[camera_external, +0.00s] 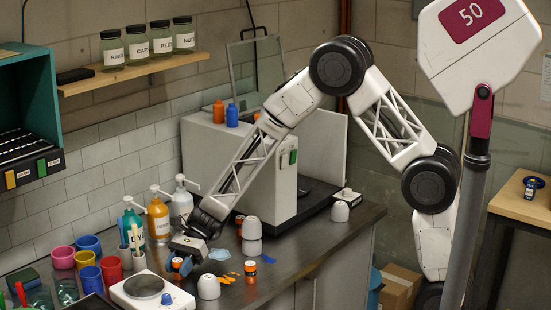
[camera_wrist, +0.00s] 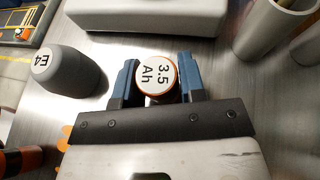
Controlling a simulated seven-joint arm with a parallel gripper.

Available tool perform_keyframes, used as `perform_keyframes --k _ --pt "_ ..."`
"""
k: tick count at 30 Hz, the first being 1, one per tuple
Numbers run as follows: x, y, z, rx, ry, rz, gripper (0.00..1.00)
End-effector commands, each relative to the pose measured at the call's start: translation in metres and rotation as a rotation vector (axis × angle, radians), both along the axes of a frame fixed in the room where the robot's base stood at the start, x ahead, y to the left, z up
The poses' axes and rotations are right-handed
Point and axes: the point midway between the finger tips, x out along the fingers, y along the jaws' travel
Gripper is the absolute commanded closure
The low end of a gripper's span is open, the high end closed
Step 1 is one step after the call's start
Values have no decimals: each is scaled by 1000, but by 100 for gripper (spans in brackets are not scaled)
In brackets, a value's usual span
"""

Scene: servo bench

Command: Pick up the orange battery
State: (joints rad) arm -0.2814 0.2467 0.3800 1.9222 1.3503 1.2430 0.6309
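An orange battery with a white top marked "3.5 Ah" (camera_wrist: 157,75) stands between the blue fingers of my gripper (camera_wrist: 158,82) in the wrist view. Both fingers lie against its sides, so my gripper looks shut on it. In the outside view my gripper (camera_external: 181,265) points down low over the bench, and a little of the orange battery (camera_external: 177,263) shows between the fingers. Its lower part is hidden, and I cannot tell whether it touches the bench. Another orange-and-dark battery (camera_external: 250,272) stands to the right, apart from my gripper.
A scale (camera_external: 150,291) stands at the front left. Pump bottles (camera_external: 158,219) stand behind. Orange scraps (camera_external: 228,279) lie on the bench (camera_external: 315,240).

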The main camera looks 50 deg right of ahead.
Motion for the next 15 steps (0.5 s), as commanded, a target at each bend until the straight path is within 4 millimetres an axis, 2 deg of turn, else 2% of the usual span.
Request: perform_keyframes --k 1,5,6,15 --pt "0 0 0 0 0 0 71" --pt "0 0 0 0 0 0 91" --pt "0 0 0 0 0 0 92" --pt "0 0 2 0 -1 0 92"
